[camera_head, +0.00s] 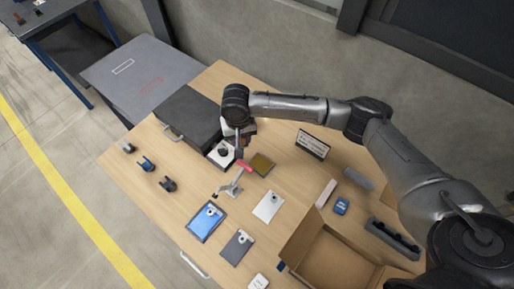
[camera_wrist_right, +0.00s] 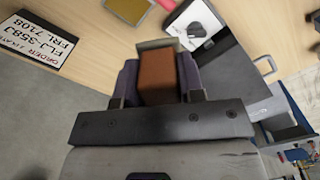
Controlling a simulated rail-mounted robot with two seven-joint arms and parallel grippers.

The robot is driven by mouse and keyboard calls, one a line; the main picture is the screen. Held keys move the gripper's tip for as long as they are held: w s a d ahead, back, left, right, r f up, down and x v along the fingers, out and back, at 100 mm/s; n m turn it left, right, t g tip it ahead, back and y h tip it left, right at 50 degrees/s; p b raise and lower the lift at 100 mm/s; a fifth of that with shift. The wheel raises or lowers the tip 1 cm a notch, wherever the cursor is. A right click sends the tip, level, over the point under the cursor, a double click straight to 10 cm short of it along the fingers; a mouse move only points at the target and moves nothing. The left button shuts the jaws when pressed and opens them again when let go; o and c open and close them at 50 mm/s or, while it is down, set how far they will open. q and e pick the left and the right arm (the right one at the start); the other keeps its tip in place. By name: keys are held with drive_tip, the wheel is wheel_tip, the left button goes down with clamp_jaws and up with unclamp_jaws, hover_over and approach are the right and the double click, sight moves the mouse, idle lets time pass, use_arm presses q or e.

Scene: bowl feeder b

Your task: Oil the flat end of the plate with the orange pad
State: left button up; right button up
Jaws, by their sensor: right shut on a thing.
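My right gripper (camera_head: 238,141) points down over the table near the dark case, and its fingers are partly hidden by the wrist. In the right wrist view my right gripper (camera_wrist_right: 158,75) is shut on an orange-brown block (camera_wrist_right: 158,78), which looks like the orange pad. Plate-like pieces lie nearby: a pale one (camera_head: 268,207), a grey one (camera_head: 238,246) and a blue one (camera_head: 206,222). I cannot tell which is the plate. My left gripper is out of view.
A yellow-brown square (camera_head: 262,164) lies right of the clamp. A standing sign (camera_head: 312,146), an open cardboard box (camera_head: 335,258) and a blue item (camera_head: 341,206) are to the right. A dark case (camera_head: 188,118) is behind.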

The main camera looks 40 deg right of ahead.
sight(261, 164)
drive_tip(key=shift+s+d+f+m+b, duration=0.25)
drive_tip(key=shift+s+d+f+m, duration=0.55)
drive_tip(key=shift+f, duration=1.35)
drive_tip(key=shift+s+d+f+m+b, duration=0.25)
drive_tip(key=shift+d+f, duration=1)
drive_tip(key=shift+f, duration=0.95)
drive_tip(key=shift+s+d+f+m+b, duration=0.2)
drive_tip(key=shift+s+d+f+m, duration=0.6)
drive_tip(key=shift+f, duration=1.35)
drive_tip(key=f+b, duration=0.1)
drive_tip(key=b, duration=0.1)
drive_tip(key=f+b, duration=0.1)
drive_tip(key=shift+w+d+f+n, duration=0.25)
drive_tip(key=shift+w+f, duration=0.1)
drive_tip(key=shift+f+b, duration=0.7)
drive_tip(key=shift+b, duration=0.5)
drive_tip(key=shift+f, duration=0.5)
